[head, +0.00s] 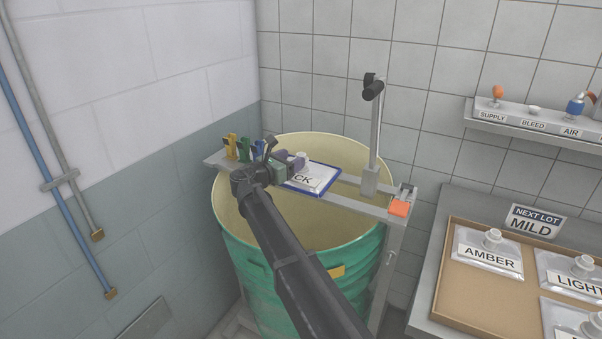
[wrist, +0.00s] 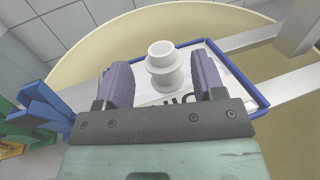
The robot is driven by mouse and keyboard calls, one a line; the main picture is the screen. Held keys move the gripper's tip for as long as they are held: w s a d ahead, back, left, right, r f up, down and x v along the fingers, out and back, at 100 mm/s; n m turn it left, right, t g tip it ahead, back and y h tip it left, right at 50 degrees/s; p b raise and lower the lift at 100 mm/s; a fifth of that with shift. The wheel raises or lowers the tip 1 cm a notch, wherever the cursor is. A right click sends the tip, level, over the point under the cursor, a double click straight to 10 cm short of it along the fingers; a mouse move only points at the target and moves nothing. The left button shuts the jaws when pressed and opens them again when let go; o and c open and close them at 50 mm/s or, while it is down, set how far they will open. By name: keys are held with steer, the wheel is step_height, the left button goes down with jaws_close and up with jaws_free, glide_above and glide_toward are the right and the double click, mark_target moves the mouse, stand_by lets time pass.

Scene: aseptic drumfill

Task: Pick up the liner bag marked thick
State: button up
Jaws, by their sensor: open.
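A liner bag (head: 318,179) lies in a blue-edged tray (head: 326,193) on the frame across the drum. Its label reads "CK" where it shows; my arm hides the rest. In the wrist view the bag's white spout (wrist: 164,68) stands upright between my two purple fingers. My gripper (wrist: 163,80) is open, with a finger on each side of the spout and a visible gap at each side. In the head view my gripper (head: 291,163) is at the left side of the bag.
A green drum (head: 300,270) stands open below the frame. Coloured clips (head: 244,150) sit at the frame's left, a lever post (head: 374,130) at its back right. On the right, a brown tray (head: 480,297) holds bags marked AMBER (head: 488,258) and LIGHT (head: 570,272), beside a "NEXT LOT MILD" sign (head: 535,221).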

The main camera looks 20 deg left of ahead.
steer(key=x, duration=0.5)
steer(key=shift+f, duration=0.2)
steer(key=shift+s, duration=0.1)
jaws_close()
